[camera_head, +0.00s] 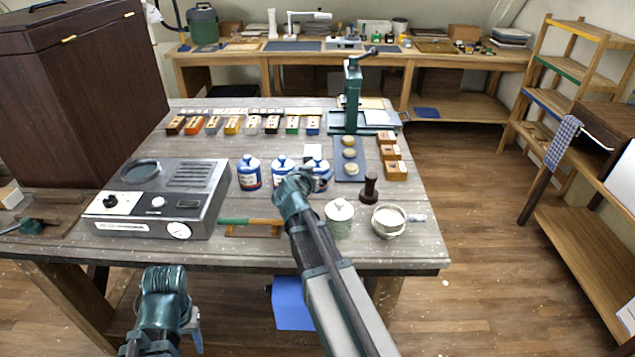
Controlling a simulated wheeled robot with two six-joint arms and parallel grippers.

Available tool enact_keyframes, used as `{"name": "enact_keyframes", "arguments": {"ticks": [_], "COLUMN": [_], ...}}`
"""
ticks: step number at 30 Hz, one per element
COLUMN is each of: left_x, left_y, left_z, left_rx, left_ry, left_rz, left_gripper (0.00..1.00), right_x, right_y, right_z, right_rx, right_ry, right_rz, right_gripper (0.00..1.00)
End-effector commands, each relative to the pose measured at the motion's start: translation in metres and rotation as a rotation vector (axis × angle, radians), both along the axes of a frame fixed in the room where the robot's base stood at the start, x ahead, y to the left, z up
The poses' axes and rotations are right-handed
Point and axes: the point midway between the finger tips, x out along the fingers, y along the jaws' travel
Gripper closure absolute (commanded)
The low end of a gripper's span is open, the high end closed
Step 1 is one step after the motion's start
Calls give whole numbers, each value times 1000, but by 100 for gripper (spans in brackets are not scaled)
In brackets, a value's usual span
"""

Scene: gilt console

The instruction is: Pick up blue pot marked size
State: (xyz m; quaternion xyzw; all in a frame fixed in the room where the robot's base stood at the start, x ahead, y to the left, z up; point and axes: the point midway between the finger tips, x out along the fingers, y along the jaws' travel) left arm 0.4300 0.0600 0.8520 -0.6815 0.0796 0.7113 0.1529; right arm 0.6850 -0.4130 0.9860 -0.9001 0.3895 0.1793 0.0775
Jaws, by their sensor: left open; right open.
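Several small blue and white pots stand on the grey wooden table: a left one (248,172), a middle one (283,164) and a right one (322,171). Their label words are too small to read, so I cannot tell which is marked size. My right gripper (296,181) is open, close in front of the middle and right pots, and hides their lower parts. I cannot tell whether it touches either pot. My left gripper (166,282) is open and low in front of the table's front edge, away from the pots.
A metal device (160,198) stands left of the pots, with a green-handled brush (250,222) in front. A green press (352,95) and colored blocks (232,125) are behind.

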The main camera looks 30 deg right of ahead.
Motion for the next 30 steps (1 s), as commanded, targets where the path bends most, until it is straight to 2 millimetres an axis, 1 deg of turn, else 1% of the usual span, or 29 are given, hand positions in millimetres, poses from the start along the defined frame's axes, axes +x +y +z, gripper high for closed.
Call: {"name": "enact_keyframes", "arguments": {"ticks": [4, 7, 12, 16, 23, 24, 26, 30], "left_x": [0, 0, 0, 0, 0, 0, 0, 0], "left_y": [0, 0, 0, 0, 0, 0, 0, 0], "left_z": [-1, -4, -14, -20, -19, -19, -19, -19], "left_rx": [0, 0, 0, 0, 0, 0, 0, 0], "left_ry": [0, 0, 0, 0, 0, 0, 0, 0], "left_rz": [0, 0, 0, 0, 0, 0, 0, 0], "left_gripper": [50, 50, 50, 50, 50, 50, 50, 50], "right_x": [1, 6, 20, 30, 31, 31, 30, 31], "right_y": [-1, -7, -25, -35, -37, -37, -37, -37], "right_z": [-1, -4, -14, -20, -19, -19, -19, -19], "right_rx": [0, 1, 0, 1, 0, 0, 0, 0], "right_ry": [0, -1, 0, -1, 0, 0, 0, 0], "right_rz": [0, 0, -2, 0, 1, 1, 1, 1], "right_gripper": [0, 0, 0, 0, 0, 4, 14, 40]}}
